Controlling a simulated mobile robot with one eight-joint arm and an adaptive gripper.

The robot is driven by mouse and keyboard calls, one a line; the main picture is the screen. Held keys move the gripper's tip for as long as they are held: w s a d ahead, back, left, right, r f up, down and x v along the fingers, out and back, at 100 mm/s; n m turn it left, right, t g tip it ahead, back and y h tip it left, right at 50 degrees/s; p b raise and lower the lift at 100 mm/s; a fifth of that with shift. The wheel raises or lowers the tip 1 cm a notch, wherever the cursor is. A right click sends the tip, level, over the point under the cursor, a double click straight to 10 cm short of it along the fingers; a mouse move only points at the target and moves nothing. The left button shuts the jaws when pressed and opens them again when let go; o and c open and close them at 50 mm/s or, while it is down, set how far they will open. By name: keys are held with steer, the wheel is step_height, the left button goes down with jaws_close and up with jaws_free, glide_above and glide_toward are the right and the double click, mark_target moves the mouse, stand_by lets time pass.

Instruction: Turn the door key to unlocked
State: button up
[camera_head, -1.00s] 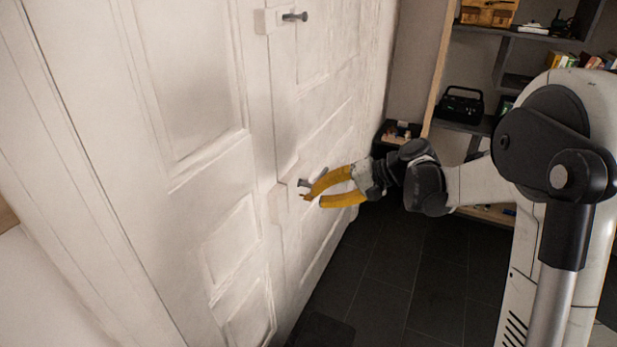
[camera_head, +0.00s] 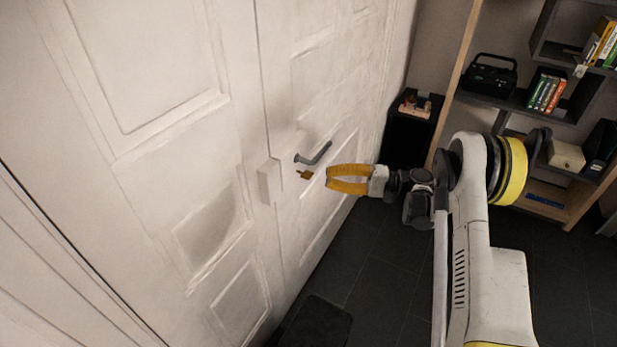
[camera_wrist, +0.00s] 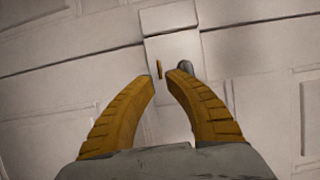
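A small brass-coloured key (camera_head: 305,174) sticks out of the white door (camera_head: 225,130), just below the grey lever handle (camera_head: 313,154). My gripper (camera_head: 329,178) has yellow fingers. It is to the right of the key, with a small gap between its tips and the key. In the wrist view the two fingertips (camera_wrist: 161,77) are apart with nothing held between them. The key (camera_wrist: 159,68) shows edge-on, as a thin upright strip just beyond and between the tips. The handle (camera_wrist: 185,66) is partly hidden behind the right finger.
A white block (camera_head: 269,182) stands out from the door left of the key. A dark cabinet (camera_head: 408,132) and wooden shelving with a radio (camera_head: 489,75) and books (camera_head: 545,92) stand at the right. A dark mat (camera_head: 318,322) lies on the clear tiled floor.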

mark_target(308, 174)
steer(key=a+b, duration=0.1)
steer(key=a, duration=0.2)
steer(key=w+a, duration=0.1)
steer(key=a, duration=0.2)
steer(key=shift+w+a+b, duration=0.2)
steer(key=shift+a+b, duration=0.1)
steer(key=shift+b, duration=0.1)
steer(key=shift+c, duration=0.5)
jaws_close()
